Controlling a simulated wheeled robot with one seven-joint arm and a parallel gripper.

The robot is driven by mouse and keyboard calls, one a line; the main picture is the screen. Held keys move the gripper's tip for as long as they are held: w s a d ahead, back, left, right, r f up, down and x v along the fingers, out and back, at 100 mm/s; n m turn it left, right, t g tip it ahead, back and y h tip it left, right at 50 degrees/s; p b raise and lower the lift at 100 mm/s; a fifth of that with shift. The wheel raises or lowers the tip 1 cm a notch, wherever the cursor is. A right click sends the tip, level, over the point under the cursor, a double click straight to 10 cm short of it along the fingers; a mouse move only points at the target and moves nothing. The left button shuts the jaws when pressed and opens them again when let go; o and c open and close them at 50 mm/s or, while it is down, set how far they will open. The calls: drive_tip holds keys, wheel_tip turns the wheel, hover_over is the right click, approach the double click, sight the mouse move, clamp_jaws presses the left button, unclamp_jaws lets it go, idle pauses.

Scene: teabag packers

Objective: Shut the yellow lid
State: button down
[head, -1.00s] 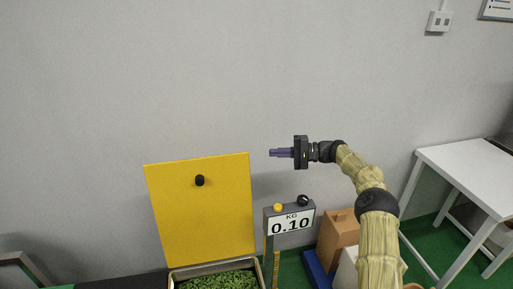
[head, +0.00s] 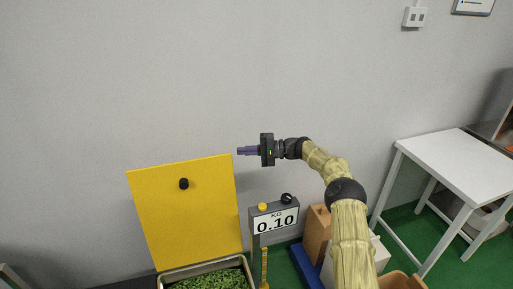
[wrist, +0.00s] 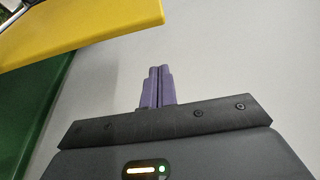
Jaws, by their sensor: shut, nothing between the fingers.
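The yellow lid (head: 188,215) stands raised and nearly upright at the back of a metal bin (head: 246,262) of green leaves, in the head view. It has a black knob (head: 184,184) near its top. The lid's yellow edge also shows at the upper left of the wrist view (wrist: 90,28). My gripper (head: 242,151) is at the upper right of the lid, pointing left, close to the lid's top right corner in the picture. Its purple fingers (wrist: 157,86) are pressed together and hold nothing. I see no contact with the lid.
A scale display (head: 275,219) reading 0.10 KG stands right of the bin, below my arm. Brown boxes (head: 316,232) and a blue item (head: 306,267) sit behind my arm. A white table (head: 455,165) stands at the right. The wall area above the lid is clear.

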drive_tip(key=s+a+p, duration=0.2)
drive_tip(key=p, duration=0.1)
drive_tip(key=s+a+p, duration=0.1)
drive_tip(key=shift+s+a+r, duration=0.15)
drive_tip(key=shift+a+r, duration=0.05)
drive_tip(key=shift+r, duration=0.1)
idle(0.4)
drive_tip(key=shift+f, duration=0.1)
